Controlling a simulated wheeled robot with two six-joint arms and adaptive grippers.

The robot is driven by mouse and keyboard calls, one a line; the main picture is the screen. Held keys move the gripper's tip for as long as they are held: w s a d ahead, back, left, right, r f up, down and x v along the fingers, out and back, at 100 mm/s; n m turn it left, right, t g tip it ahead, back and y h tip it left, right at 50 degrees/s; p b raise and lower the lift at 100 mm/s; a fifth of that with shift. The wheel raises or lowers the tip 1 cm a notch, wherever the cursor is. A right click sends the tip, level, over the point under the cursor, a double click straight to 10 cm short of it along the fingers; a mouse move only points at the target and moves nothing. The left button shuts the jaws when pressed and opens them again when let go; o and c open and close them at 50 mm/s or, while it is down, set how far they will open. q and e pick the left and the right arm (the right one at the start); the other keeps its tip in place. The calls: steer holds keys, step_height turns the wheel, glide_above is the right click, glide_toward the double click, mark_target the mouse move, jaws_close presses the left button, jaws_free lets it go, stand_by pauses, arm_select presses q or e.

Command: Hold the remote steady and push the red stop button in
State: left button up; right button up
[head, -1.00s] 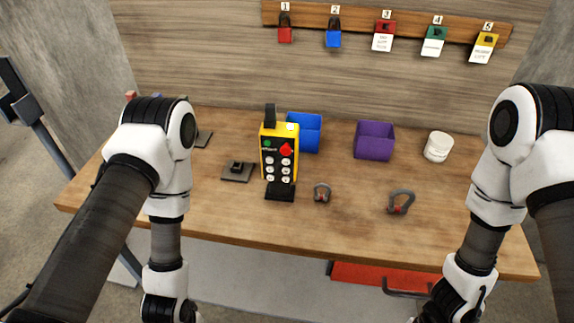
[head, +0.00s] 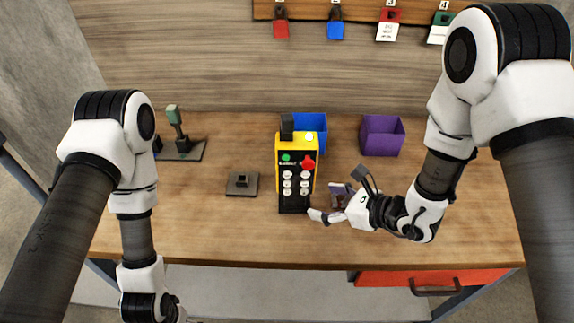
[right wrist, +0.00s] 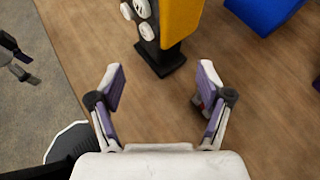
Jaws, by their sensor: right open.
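The yellow remote (head: 296,167) stands upright in a black stand (head: 294,204) on the bench, its black keypad facing me. The red stop button (head: 309,163) is at its upper right, across from a green button (head: 286,158). My right gripper (head: 327,203) is open and empty, low beside the remote's right side. In the right wrist view its two fingers (right wrist: 161,84) are spread, with the remote's lower part (right wrist: 180,22) beyond them, apart from both. My left gripper (right wrist: 26,64) shows small at that view's left edge, its fingers apart, off the bench; the head view cuts it off.
A blue bin (head: 312,128) stands behind the remote and a purple bin (head: 382,136) to its right. A small dark plate (head: 242,184) lies left of the remote. A lever on a base (head: 180,148) stands further left. The front left of the bench is clear.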

mark_target(299, 197)
steer(key=shift+w+a+f, duration=0.3)
steer(key=shift+a+f, duration=0.2)
steer(key=shift+f, duration=0.1)
steer(key=b+x, duration=0.2)
steer(key=x, duration=0.4)
steer(key=shift+w+a, duration=0.15)
steer(key=shift+a, duration=0.15)
steer(key=shift+w+a+f, duration=0.1)
arm_select(q)
steer(key=shift+s+d+f, duration=0.1)
steer(key=shift+d+f, duration=0.05)
steer(key=shift+f, duration=0.35)
steer(key=shift+s+d+f, duration=0.1)
steer(key=shift+f, duration=0.35)
steer(key=shift+w, duration=0.1)
